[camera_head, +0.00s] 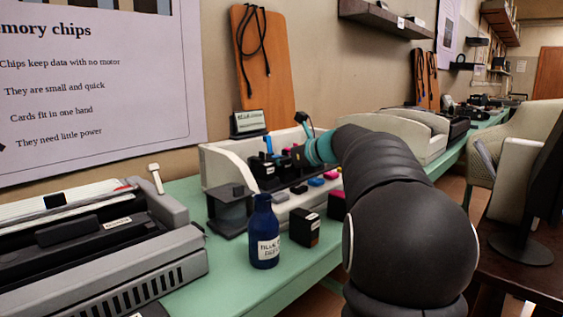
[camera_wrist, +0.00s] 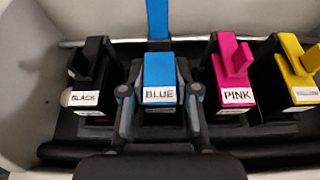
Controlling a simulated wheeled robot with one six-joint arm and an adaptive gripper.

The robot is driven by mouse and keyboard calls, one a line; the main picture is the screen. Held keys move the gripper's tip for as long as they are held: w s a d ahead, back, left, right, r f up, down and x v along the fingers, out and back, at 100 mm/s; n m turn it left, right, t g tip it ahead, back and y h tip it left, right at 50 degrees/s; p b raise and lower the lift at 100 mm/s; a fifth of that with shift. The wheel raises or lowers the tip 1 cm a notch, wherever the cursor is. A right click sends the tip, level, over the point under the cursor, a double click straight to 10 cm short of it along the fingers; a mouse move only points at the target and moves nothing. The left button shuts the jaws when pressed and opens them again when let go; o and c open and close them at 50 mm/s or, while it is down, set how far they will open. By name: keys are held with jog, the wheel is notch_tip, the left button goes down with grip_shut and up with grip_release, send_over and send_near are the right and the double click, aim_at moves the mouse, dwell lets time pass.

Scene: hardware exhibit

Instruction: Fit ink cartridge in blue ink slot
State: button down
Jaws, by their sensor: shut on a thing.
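In the wrist view the ink cartridge (camera_wrist: 160,72) has a blue top and a label reading BLUE. My gripper (camera_wrist: 160,104) is shut on it, one finger on each side. The cartridge stands in line between the black cartridge (camera_wrist: 91,78) and the pink cartridge (camera_wrist: 232,75). A tall blue upright piece (camera_wrist: 158,18) rises behind it. The cartridge's lower part and the slot under it are hidden, so I cannot tell how deep it sits. In the head view my arm reaches over the open white printer (camera_head: 215,168), and my gripper is hard to make out.
A yellow cartridge (camera_wrist: 295,68) stands right of the pink one. In the head view a blue bottle (camera_head: 264,235) and a small dark box (camera_head: 304,227) stand on the green table (camera_head: 240,287) before the printer. A large grey machine (camera_head: 100,255) fills the left.

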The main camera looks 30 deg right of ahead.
jog(key=c, duration=0.9)
grip_release()
jog(key=shift+o, duration=0.2)
jog(key=shift+r, duration=0.35)
jog(key=v, duration=1.2)
jog(key=shift+f+p, duration=0.1)
jog(key=shift+p, duration=0.25)
